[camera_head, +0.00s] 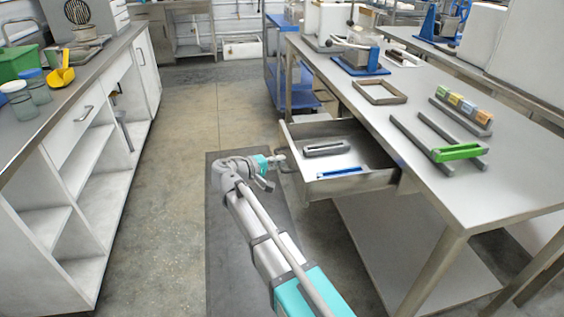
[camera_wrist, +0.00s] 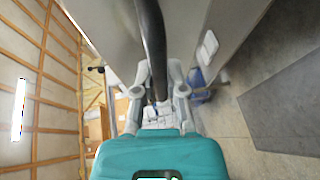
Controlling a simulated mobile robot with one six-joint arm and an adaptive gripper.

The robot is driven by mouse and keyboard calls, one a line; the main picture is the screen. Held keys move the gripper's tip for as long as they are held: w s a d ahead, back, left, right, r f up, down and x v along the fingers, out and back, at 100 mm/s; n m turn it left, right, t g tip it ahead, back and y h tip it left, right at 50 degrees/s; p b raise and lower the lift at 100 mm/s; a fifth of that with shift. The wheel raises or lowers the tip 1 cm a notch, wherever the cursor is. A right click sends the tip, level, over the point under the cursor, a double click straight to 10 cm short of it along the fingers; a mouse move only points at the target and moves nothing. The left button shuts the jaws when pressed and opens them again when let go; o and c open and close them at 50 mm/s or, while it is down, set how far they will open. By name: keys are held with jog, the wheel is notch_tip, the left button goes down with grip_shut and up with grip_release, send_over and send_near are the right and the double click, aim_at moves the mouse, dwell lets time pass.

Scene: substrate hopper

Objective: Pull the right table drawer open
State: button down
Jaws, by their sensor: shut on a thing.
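The table drawer (camera_head: 348,185) is a grey metal box under the right-hand steel table (camera_head: 440,120). It stands pulled out into the aisle, with its inside in view. A grey slotted piece (camera_head: 326,148) and a blue strip-like tool (camera_head: 339,172) lie in it. My gripper (camera_head: 277,162) is at the drawer's front, by its handle. In the wrist view my gripper (camera_wrist: 158,95) has its fingers on either side of the dark curved handle (camera_wrist: 153,45) and is shut on it. The contact itself is partly hidden.
A blue cart (camera_head: 287,70) stands behind. A white shelf counter (camera_head: 80,150) lines the left. The aisle floor (camera_head: 190,130) between is clear.

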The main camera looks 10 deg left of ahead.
jog(key=shift+w+a, duration=0.1)
jog(key=shift+w, duration=0.15)
jog(key=c, duration=1)
grip_release()
jog(key=shift+w, duration=0.1)
jog(key=o, duration=0.3)
jog(key=shift+s, duration=0.25)
